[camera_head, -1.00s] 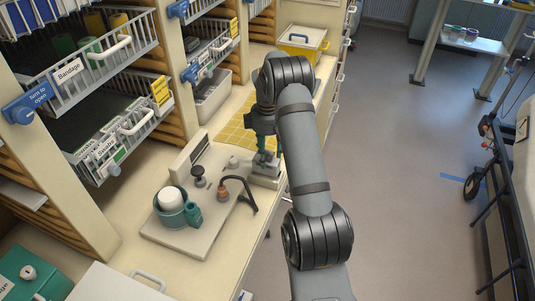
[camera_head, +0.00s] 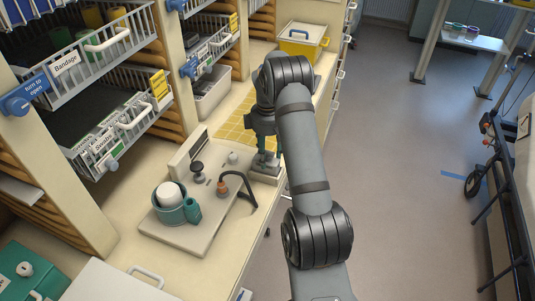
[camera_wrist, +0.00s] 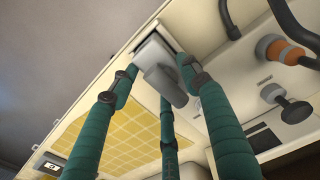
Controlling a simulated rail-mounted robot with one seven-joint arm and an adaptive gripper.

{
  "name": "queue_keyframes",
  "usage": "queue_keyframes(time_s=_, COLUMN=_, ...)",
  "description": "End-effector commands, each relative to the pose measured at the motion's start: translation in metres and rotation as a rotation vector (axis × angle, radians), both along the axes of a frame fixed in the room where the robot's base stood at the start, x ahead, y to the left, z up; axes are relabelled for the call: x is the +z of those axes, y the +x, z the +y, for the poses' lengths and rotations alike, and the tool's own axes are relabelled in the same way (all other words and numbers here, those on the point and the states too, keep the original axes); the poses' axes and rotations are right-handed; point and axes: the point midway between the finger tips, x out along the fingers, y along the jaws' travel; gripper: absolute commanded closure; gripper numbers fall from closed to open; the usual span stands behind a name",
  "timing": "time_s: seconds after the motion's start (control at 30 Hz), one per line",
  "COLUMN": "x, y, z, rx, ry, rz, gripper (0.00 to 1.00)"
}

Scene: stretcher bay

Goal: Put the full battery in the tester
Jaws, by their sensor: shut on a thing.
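My gripper (camera_head: 266,157) points down at the counter's front edge, over a pale grey block (camera_head: 265,172). In the wrist view my gripper's green fingers (camera_wrist: 157,76) close around a grey piece with a rounded knob (camera_wrist: 165,84). It looks like the battery, but its charge marking does not show. Its far end meets a pale housing with a dark gap beside it; I cannot tell how deep it sits. A pale board (camera_head: 182,236) stands left of the gripper, with a dark-faced upright panel, perhaps the tester; I cannot confirm which part is the tester.
The board carries a green cup (camera_head: 168,212) with a white piece, a black knob (camera_head: 198,168) and an orange plug with a black hose (camera_head: 240,178). A yellow gridded mat (camera_head: 236,126) lies behind. Basket drawers (camera_head: 95,55) overhang the counter at left.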

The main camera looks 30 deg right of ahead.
Motion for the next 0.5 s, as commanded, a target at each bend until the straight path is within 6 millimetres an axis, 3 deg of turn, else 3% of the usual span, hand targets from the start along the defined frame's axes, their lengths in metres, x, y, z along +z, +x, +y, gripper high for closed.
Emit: queue_keyframes(time_s=0.5, x=-0.0114, y=0.0004, z=0.0001, rx=0.0, ry=0.0, rz=-0.001, gripper=0.96)
